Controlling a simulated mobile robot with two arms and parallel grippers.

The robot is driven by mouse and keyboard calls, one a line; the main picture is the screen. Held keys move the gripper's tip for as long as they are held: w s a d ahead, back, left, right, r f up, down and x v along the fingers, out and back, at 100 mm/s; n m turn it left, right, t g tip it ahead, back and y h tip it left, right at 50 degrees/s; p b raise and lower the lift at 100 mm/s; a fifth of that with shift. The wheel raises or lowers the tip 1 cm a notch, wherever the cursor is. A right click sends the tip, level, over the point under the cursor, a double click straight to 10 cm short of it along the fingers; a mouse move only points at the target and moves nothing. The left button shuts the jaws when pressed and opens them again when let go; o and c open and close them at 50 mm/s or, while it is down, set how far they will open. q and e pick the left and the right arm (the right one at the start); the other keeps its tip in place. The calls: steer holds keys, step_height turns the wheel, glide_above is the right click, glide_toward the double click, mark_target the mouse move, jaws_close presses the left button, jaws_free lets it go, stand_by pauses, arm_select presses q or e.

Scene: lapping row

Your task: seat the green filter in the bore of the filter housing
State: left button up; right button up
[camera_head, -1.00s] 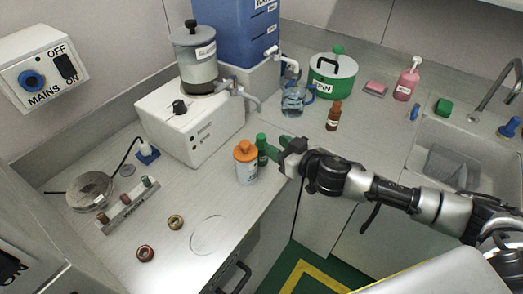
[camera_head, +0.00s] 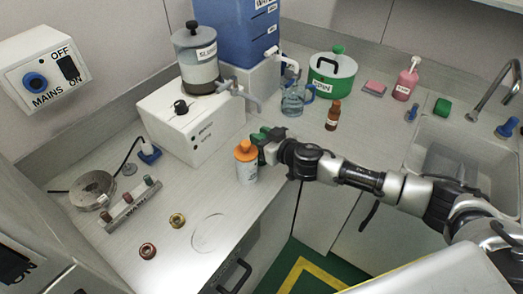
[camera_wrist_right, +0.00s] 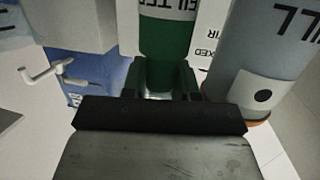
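The green filter (camera_wrist_right: 166,38) shows in the right wrist view as a green cylinder with a white label, partly cut off by the top edge. In the head view it is mostly hidden behind the orange-capped bottle and my right gripper. My right gripper (camera_head: 265,147) has its fingers at the filter, one on either side. I cannot tell whether they press on it. The filter looks upright on the counter. I cannot single out the filter housing or its bore with certainty. My left gripper is not in view.
The orange-capped bottle (camera_head: 246,166) stands close left of the gripper. A white machine (camera_head: 190,125) with a slurry jar (camera_head: 197,60) is behind it. A blue tank (camera_head: 235,28), glass jug (camera_head: 293,102) and brown bottle (camera_head: 333,115) stand further back. The front counter holds two small rings.

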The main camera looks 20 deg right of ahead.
jaws_close()
steer(key=shift+r, duration=0.15)
